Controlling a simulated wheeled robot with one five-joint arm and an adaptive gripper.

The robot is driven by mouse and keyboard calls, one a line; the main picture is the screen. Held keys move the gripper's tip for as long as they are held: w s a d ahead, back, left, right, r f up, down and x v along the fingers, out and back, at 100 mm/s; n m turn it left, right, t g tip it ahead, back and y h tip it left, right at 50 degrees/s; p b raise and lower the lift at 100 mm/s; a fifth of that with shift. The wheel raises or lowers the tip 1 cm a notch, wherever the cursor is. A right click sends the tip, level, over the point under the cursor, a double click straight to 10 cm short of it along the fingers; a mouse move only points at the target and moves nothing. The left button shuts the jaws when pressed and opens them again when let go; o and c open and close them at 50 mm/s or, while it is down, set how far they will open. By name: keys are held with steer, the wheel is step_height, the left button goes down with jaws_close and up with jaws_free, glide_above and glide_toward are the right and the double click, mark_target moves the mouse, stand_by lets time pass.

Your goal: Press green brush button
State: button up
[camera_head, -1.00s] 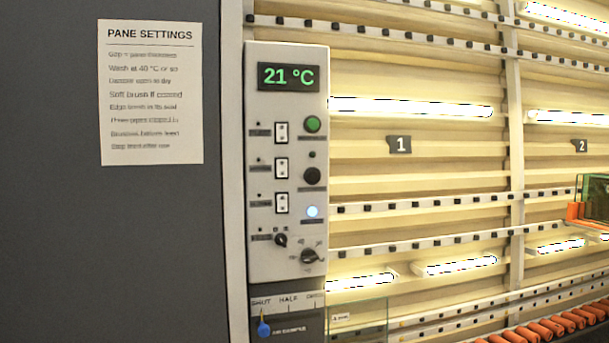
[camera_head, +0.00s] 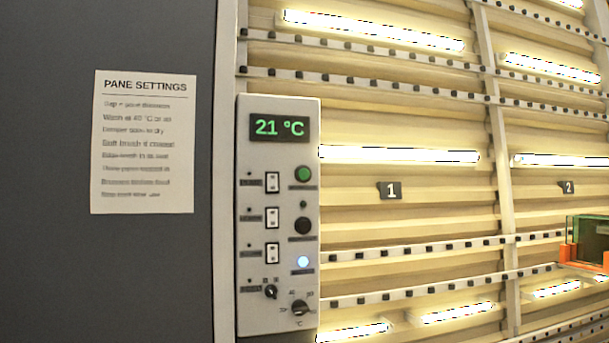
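The control panel (camera_head: 277,225) is a tall pale plate on the post beside the dark cabinet. Its display (camera_head: 279,128) reads 21 °C in green. A round green button (camera_head: 303,174) sits at the upper right of the panel, below the display. Below it are a small dark green lamp (camera_head: 303,204), a black round button (camera_head: 302,226) and a lit bluish-white button (camera_head: 303,262). Labels under the buttons are too small to read. My gripper is not in view.
Several rocker switches (camera_head: 272,183) and two knobs (camera_head: 299,308) share the panel. A paper sign (camera_head: 145,142) titled PANE SETTINGS hangs on the dark cabinet (camera_head: 60,260). Lit racks marked 1 (camera_head: 390,191) and 2 (camera_head: 567,188) stand right, with an orange and green item (camera_head: 586,243).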

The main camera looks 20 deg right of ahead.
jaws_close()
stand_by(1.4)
